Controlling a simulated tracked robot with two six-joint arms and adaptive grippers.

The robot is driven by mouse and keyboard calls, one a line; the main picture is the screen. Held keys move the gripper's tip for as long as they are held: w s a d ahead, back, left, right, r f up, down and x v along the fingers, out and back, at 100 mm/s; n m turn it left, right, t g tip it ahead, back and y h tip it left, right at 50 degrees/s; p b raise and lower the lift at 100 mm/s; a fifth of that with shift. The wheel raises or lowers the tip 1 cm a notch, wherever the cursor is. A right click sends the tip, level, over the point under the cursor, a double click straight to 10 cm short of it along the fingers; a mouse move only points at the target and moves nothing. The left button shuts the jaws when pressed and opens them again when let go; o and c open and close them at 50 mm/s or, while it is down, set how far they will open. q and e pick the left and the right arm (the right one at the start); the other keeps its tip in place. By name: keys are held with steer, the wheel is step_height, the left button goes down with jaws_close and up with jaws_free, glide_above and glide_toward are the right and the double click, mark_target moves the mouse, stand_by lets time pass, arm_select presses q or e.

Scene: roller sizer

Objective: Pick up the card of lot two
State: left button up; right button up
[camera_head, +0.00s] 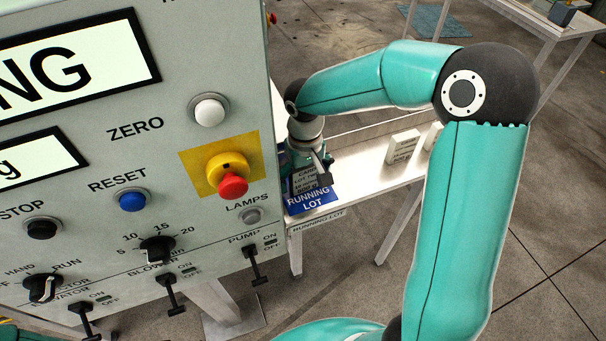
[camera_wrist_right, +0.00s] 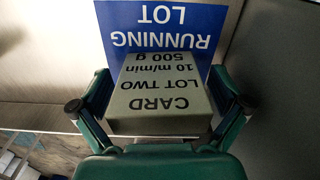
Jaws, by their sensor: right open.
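In the right wrist view the card (camera_wrist_right: 160,100) reads "CARD LOT TWO 10 m/min 500 g", upside down, and partly covers the blue plate (camera_wrist_right: 165,35). My right gripper (camera_wrist_right: 160,110) is open, with one finger on each side of the card; a small gap shows at each side. In the head view my right gripper (camera_head: 318,168) is over the card and partly hides it. My left gripper is not in view.
A large control panel (camera_head: 180,240) with buttons, knobs and switches fills the left, close to my right gripper. Farther along the narrow white shelf (camera_head: 370,170) stand two pale cards, one of them here (camera_head: 403,146). A table (camera_head: 560,22) stands at the top right.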

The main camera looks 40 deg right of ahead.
steer(key=shift+c, duration=0.2)
steer(key=c, duration=1.1)
